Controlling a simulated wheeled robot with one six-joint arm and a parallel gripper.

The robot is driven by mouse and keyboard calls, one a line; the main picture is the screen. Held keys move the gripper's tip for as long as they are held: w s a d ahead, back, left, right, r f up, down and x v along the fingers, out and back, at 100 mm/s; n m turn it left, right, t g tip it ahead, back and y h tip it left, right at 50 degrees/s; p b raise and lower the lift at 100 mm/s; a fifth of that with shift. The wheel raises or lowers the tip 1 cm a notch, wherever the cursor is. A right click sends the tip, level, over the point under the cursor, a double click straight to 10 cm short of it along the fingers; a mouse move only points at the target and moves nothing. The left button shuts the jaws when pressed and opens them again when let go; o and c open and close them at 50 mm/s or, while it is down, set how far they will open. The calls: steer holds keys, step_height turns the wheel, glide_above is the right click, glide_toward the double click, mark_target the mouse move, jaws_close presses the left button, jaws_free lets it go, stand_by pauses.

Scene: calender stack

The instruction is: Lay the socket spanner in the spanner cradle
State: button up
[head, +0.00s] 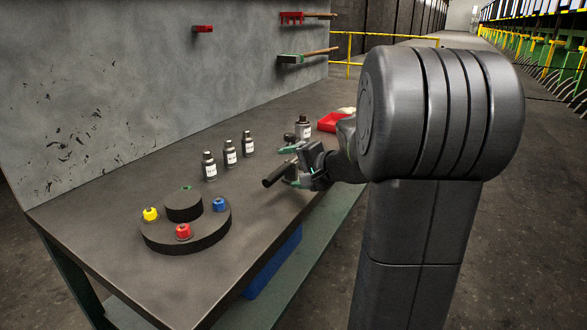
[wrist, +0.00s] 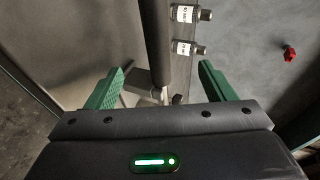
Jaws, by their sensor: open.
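A dark round bar, which looks like the handle of the socket spanner (head: 276,175), lies or hangs by my gripper (head: 291,165) over the bench. In the wrist view the bar (wrist: 156,40) runs down from the top edge between the two green fingers of my gripper (wrist: 161,70). The fingers are apart, with a gap on both sides of the bar. A metal part shows below the bar, partly hidden by the gripper body. A light grey block (wrist: 138,82) sits beside the bar's lower end; I cannot tell whether it is the spanner cradle.
Several labelled bottles (head: 231,154) stand on the bench (head: 110,215) along the wall side. A round dark stand (head: 160,240) with coloured caps is at the near left. A red tray (head: 333,121) lies behind my gripper. A blue crate (head: 273,264) is under the bench.

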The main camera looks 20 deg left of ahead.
steer(key=shift+d+r, duration=0.1)
steer(key=v, duration=0.7)
steer(key=shift+d, duration=0.35)
stand_by(0.8)
steer(key=shift+s, duration=0.15)
steer(key=shift+x, duration=2.85)
steer(key=shift+r, duration=0.1)
